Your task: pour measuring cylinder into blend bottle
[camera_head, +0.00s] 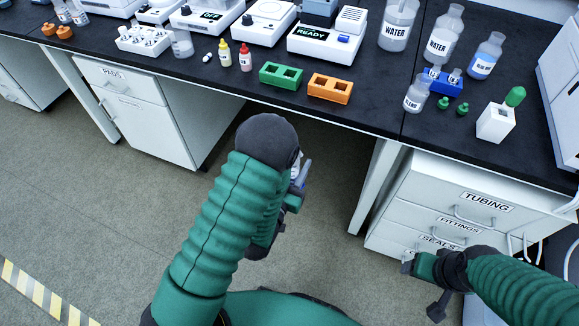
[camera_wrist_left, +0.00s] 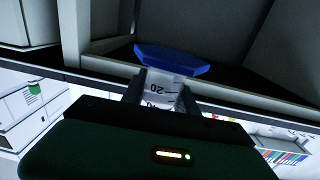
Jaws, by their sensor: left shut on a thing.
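My left gripper (camera_head: 303,178) is below the bench front, mostly hidden behind my left arm in the head view. In the left wrist view its fingers (camera_wrist_left: 162,92) are shut on the measuring cylinder (camera_wrist_left: 160,91), a clear, graduated body with a blue base (camera_wrist_left: 172,60). Only a sliver of the cylinder shows in the head view; its contents cannot be made out. The blend bottle (camera_head: 417,96) is a small clear labelled bottle on the bench at the right, apart from both grippers. My right gripper (camera_head: 422,270) is low in front of the drawers; its finger opening is unclear.
Near the blend bottle stand a blue rack (camera_head: 443,84), green caps (camera_head: 462,109), a white block (camera_head: 495,123) and water bottles (camera_head: 444,34). Green (camera_head: 281,77) and orange (camera_head: 330,88) racks sit near the bench's front edge. Drawers (camera_head: 455,214) are below.

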